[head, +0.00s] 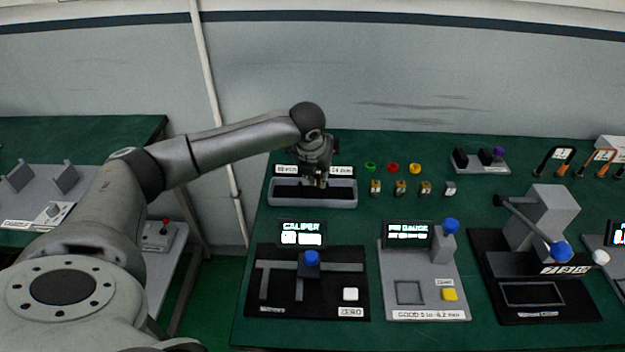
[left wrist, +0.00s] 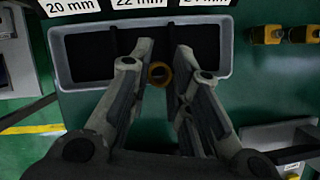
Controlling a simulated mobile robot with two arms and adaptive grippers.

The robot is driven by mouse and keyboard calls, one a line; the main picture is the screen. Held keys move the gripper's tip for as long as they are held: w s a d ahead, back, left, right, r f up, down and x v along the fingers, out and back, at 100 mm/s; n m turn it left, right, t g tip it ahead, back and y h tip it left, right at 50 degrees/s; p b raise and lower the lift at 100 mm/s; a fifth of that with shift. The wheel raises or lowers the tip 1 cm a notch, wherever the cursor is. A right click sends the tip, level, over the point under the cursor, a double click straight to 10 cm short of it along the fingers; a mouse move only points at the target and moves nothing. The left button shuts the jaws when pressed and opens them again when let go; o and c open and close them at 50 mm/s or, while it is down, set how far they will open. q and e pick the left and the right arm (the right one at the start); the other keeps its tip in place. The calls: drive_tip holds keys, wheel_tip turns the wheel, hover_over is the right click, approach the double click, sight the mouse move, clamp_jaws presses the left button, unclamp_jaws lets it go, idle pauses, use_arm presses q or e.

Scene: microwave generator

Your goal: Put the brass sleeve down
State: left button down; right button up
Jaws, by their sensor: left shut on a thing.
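The brass sleeve (left wrist: 159,74) is a small ring held between the fingertips of my left gripper (left wrist: 160,70) in the left wrist view. In the head view my left gripper (head: 319,180) points down over a grey tray (head: 312,204) with a dark inside, and the sleeve is hard to make out there. The tray also shows in the left wrist view (left wrist: 82,84), with labels for 20 mm, 22 mm and a partly cut-off third along its far edge. The sleeve appears near the tray's middle; I cannot tell its height or whether it touches the tray. My right gripper is not in view.
Several small brass or metal pieces (head: 400,187) stand right of the tray, with green, red (head: 393,168) and yellow rings behind them. A caliper station (head: 311,283), a pin gauge station (head: 424,290) and a lever device (head: 541,225) stand in front and to the right.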

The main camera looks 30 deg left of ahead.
use_arm(q)
drive_tip(key=shift+w+a+f, duration=0.2)
drive_tip(key=shift+a+f, duration=0.2)
drive_tip(key=shift+f, duration=0.15)
drive_tip(key=shift+w+a+f, duration=0.2)
drive_tip(key=shift+a+f, duration=0.2)
drive_tip(key=shift+f, duration=0.1)
drive_tip(key=f+p, duration=0.2)
drive_tip(key=f, duration=0.1)
drive_tip(key=shift+a, duration=0.3)
drive_tip(key=shift+w+f, duration=0.1)
drive_tip(key=shift+f, duration=0.3)
drive_tip(key=shift+f, duration=0.15)
drive_tip(key=c, duration=1.6)
unclamp_jaws()
